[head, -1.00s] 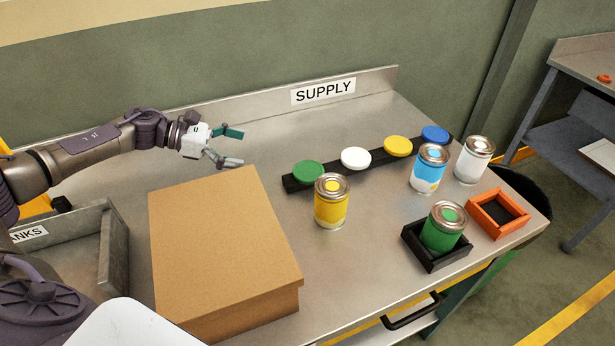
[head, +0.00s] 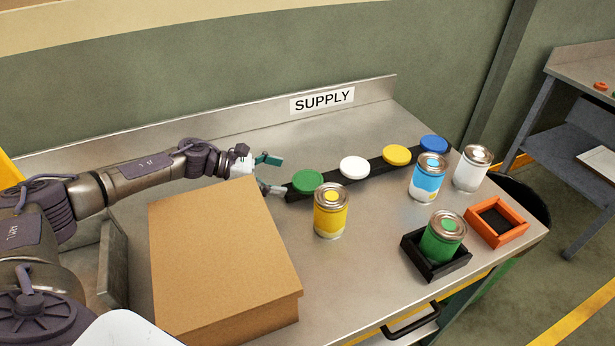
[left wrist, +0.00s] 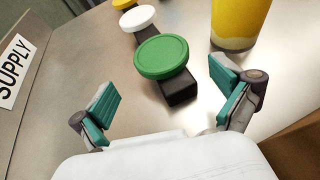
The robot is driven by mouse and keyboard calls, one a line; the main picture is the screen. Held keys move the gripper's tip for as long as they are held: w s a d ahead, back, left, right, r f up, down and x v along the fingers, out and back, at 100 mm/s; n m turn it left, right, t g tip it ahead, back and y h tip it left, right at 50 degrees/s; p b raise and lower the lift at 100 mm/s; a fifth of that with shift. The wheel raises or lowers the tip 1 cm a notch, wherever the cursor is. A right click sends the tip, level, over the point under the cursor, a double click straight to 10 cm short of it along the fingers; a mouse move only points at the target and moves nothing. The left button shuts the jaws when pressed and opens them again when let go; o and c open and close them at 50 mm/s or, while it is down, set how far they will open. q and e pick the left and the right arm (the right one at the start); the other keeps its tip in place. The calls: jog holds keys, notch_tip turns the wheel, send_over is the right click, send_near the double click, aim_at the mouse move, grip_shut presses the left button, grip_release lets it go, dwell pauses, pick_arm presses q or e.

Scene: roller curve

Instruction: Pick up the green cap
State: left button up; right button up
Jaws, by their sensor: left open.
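The green cap (head: 308,181) is a round disc on the near left end of a black rack (head: 375,172) on the steel table. In the left wrist view the green cap (left wrist: 161,57) lies ahead of my left gripper (left wrist: 165,108), roughly between the lines of its two teal-padded fingers. My left gripper (head: 269,174) is open and empty, just left of the cap and apart from it. My right gripper does not show.
White (head: 354,167), yellow (head: 396,155) and blue (head: 433,144) caps sit along the rack. A yellow can (head: 331,212) stands close in front of the green cap. A cardboard box (head: 222,255) lies below my left arm. A green can (head: 442,236) stands in a black tray at right.

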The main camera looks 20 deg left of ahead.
aim_at(306, 180)
pick_arm(q)
jog(key=x, duration=0.2)
jog(key=p+x, duration=0.1)
jog(key=shift+w+d+r, duration=0.2)
jog(key=shift+d, duration=0.3)
jog(key=shift+w+d+f, duration=0.1)
jog(key=shift+f, duration=0.05)
jog(key=c, duration=0.7)
